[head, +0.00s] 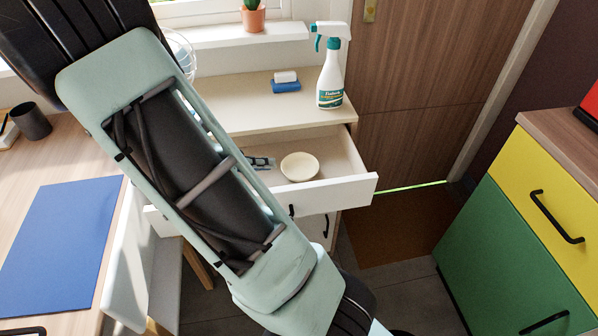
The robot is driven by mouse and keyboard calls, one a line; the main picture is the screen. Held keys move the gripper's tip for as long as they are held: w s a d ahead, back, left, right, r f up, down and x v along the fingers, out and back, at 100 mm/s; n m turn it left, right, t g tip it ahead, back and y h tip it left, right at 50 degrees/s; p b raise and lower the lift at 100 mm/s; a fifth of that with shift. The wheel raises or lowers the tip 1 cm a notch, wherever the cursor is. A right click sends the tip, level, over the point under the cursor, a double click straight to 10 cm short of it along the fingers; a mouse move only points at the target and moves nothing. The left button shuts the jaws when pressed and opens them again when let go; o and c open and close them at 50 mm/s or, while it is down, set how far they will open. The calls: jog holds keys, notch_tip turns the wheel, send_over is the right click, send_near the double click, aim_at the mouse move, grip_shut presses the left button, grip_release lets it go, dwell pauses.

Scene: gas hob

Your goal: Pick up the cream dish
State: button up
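The cream dish (299,166) is a small, shallow round bowl. It sits upright inside the open white drawer (335,189), toward the drawer's right part. My arm crosses the head view from the upper left to the bottom middle and covers the left part of the drawer. My gripper is not in view, so its place relative to the dish does not show. Nothing visible is touching the dish from above.
A small grey-blue item (262,163), partly hidden by my arm, lies left of the dish. A spray bottle (331,72) and a blue sponge (286,86) stand on the cabinet top.

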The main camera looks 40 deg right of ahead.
aim_at(284, 164)
jog(key=b+x, duration=0.2)
jog(key=x, duration=0.4)
jog(key=shift+w+d+f, duration=0.15)
jog(key=shift+d, duration=0.2)
grip_shut()
